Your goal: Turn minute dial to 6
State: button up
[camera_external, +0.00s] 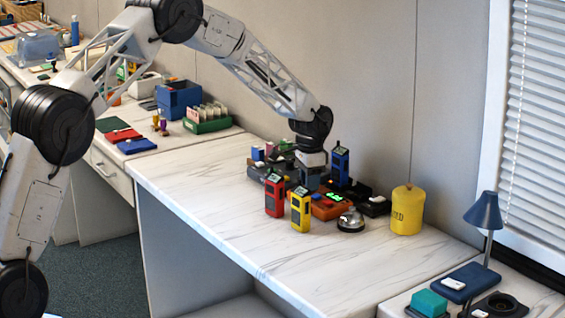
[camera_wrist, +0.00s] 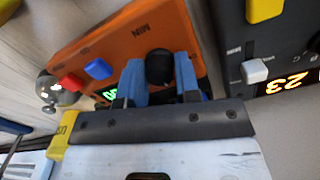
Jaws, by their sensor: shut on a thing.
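The orange timer box (camera_wrist: 110,45) with "MIN" printed on it fills the middle of the wrist view. Its black round minute dial (camera_wrist: 159,66) sits between the two blue fingers of my gripper (camera_wrist: 161,80), which is shut on it. The box's green display (camera_wrist: 109,93) is mostly hidden behind a finger, so I cannot read its full number. A red button (camera_wrist: 70,82) and a blue button (camera_wrist: 98,69) are on the box's left part. In the external view the orange box (camera_external: 328,209) stands among other devices, with the dial hidden by my gripper.
A dark device (camera_wrist: 290,45) with an orange "23" display lies close beside the box. A silver bell (camera_external: 351,220), a yellow tin (camera_external: 407,212), and red (camera_external: 274,196), yellow (camera_external: 300,210) and blue (camera_external: 340,165) upright devices crowd around. The table's left front (camera_external: 215,205) is clear.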

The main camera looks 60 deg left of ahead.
jog(key=shift+m, duration=0.8)
jog(key=o, duration=0.9)
jog(key=shift+r, duration=0.1)
jog(key=shift+r, duration=3.8)
jog(key=shift+r, duration=0.1)
